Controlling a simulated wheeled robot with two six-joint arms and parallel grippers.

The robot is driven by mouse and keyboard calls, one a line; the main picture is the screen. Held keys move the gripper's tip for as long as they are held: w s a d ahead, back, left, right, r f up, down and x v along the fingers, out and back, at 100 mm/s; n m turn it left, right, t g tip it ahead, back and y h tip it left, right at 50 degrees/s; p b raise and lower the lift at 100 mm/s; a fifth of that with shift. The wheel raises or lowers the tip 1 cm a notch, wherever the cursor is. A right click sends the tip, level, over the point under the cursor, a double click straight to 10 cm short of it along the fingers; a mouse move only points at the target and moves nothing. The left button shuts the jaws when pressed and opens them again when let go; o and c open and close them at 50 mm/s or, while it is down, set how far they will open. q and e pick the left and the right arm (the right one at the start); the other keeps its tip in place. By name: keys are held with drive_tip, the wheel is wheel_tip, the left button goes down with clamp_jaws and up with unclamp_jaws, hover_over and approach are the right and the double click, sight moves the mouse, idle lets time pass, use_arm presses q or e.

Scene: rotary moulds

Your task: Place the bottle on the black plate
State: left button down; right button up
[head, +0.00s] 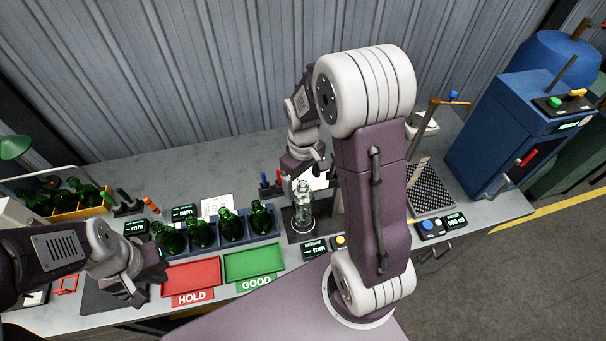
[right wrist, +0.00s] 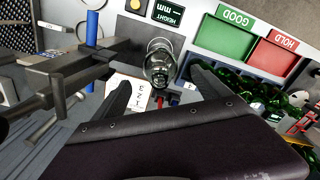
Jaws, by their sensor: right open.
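A clear glass bottle (head: 303,203) stands upright on a black plate (head: 294,232) behind the height display. In the right wrist view the bottle (right wrist: 160,62) is seen from above, just beyond and between my finger tips. My right gripper (head: 305,178) is open at the bottle's neck; the head view does not show whether it touches. The fingers also show in the right wrist view (right wrist: 162,85), apart with nothing clamped. My left gripper (head: 140,292) hangs low at the left, near the red tray; its fingers are not clear.
Several green bottles (head: 201,231) stand in a blue rack. Red HOLD (head: 191,277) and green GOOD (head: 254,263) trays lie in front. A height display (head: 314,248) sits close before the bottle. A perforated dark plate (head: 430,188) and a blue machine (head: 505,130) are at the right.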

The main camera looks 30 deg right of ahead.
wheel_tip(320, 180, up, 5)
drive_tip(key=s+a+f+m+t, duration=0.1)
drive_tip(key=s+a+f+m, duration=0.2)
drive_tip(key=s, duration=0.5)
drive_tip(key=shift+s+a+f+m, duration=0.35)
drive_tip(key=shift+a+f, duration=0.35)
drive_tip(key=shift+a, duration=0.3)
